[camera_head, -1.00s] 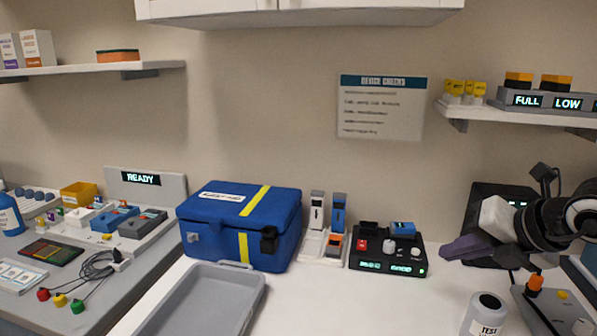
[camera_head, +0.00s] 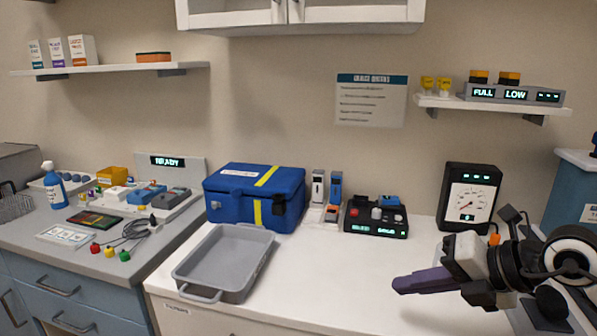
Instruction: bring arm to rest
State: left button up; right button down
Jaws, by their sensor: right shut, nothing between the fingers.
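My right gripper (camera_head: 424,281) comes in from the right edge, with dark purple fingers pointing left. It is shut and empty, above the right part of the white counter (camera_head: 345,290). Its arm hides part of the things at the far right. The grey tray (camera_head: 224,259) is well to its left, and the black device with buttons (camera_head: 376,217) is behind it. My left gripper is not in view.
A blue case (camera_head: 233,193) with yellow straps stands behind the tray. A black gauge (camera_head: 468,197) stands behind my right arm. Shelves hang on the wall at left (camera_head: 108,69) and right (camera_head: 455,103). The counter's middle front is clear.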

jog(key=s+a+m+t+y, duration=0.2)
jog(key=s+a+m+y, duration=0.4)
jog(key=a+y, duration=0.5)
jog(key=s+d+f+m+t+h, duration=0.1)
jog(key=d+f+m+t+h, duration=0.25)
jog(key=f+m+h, duration=0.45)
jog(key=s+d+f+m+t+h, duration=0.1)
jog(key=d+f+m+t+h, duration=0.3)
jog(key=f+m, duration=0.55)
jog(key=s+f+m+g+h, duration=0.4)
jog(key=s+f+m+g, duration=0.2)
jog(key=s+f, duration=1.1)
jog(key=shift+d+f+m+g, duration=0.15)
jog(key=shift+f+m+g, duration=0.2)
jog(key=shift+f+g, duration=0.6)
